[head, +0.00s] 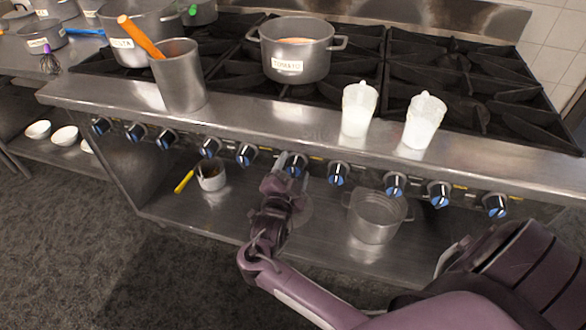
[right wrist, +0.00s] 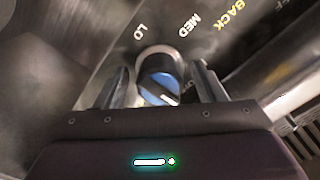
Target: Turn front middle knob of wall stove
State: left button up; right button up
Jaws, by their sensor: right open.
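The wall stove (head: 280,120) has a front row of dark knobs with blue faces. My right gripper (head: 290,161) is at a knob (head: 297,166) near the middle of the row. In the right wrist view, that knob (right wrist: 159,84) sits between the two open fingers of the gripper (right wrist: 162,88), with a gap visible on each side. Its face shows blue with a white mark. LO and MED labels are printed on the panel behind it. My left gripper is not in view.
Neighbouring knobs (head: 246,154) and (head: 338,174) flank the gripper closely. A labelled pot (head: 300,60), a metal container (head: 180,85) and two white shakers (head: 359,108) stand on top. A pot (head: 376,218) and a small cup (head: 211,176) sit on the lower shelf.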

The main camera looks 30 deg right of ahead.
jog(key=shift+d, duration=0.1)
jog(key=c, duration=1)
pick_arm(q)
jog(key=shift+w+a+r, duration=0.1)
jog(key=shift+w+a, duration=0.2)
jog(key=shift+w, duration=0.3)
pick_arm(e)
jog(key=shift+o, duration=0.2)
